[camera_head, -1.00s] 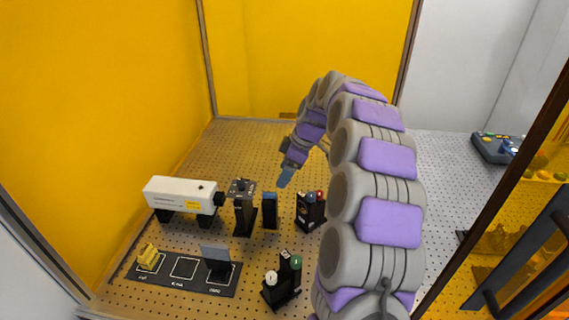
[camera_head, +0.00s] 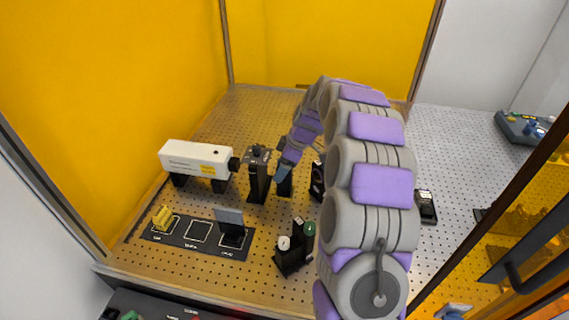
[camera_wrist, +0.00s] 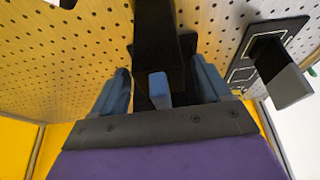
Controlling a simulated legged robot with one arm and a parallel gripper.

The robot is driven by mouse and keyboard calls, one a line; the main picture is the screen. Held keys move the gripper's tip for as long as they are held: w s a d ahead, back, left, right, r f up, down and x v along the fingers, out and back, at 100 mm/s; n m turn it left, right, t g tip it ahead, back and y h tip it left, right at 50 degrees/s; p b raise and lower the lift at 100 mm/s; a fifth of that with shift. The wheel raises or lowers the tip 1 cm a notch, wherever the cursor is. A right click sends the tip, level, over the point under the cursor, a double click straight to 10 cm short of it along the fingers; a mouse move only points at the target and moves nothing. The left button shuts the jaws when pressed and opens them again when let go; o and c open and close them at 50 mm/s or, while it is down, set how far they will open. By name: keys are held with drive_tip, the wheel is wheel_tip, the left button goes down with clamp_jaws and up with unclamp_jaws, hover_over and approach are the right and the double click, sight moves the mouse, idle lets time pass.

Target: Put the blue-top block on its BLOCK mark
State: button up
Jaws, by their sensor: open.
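The blue-top block is a dark upright block (camera_head: 285,188), partly hidden by my gripper (camera_head: 283,170) in the head view. In the wrist view its blue top (camera_wrist: 159,88) lies between the two blue fingers of my gripper (camera_wrist: 159,72). The fingers are apart, with a gap showing on each side of the blue top. A black plate (camera_head: 178,241) carries a row of outlined marks. Its middle mark (camera_head: 198,231) is empty; its lettering is too small to read surely. The plate also shows in the wrist view (camera_wrist: 244,50).
A yellow piece (camera_head: 163,217) and a grey upright panel (camera_head: 229,219) stand on the plate's outer marks. A white instrument (camera_head: 196,158) and a dark post (camera_head: 258,178) stand left of my gripper. A black holder with knobs (camera_head: 292,256) stands in front. Bare perforated board lies between.

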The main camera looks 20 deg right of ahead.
drive_tip(key=shift+c, duration=0.2)
drive_tip(key=c, duration=1.2)
drive_tip(key=shift+c, duration=0.2)
drive_tip(key=shift+r, duration=0.15)
drive_tip(key=shift+r+p, duration=0.55)
drive_tip(key=shift+r, duration=2.45)
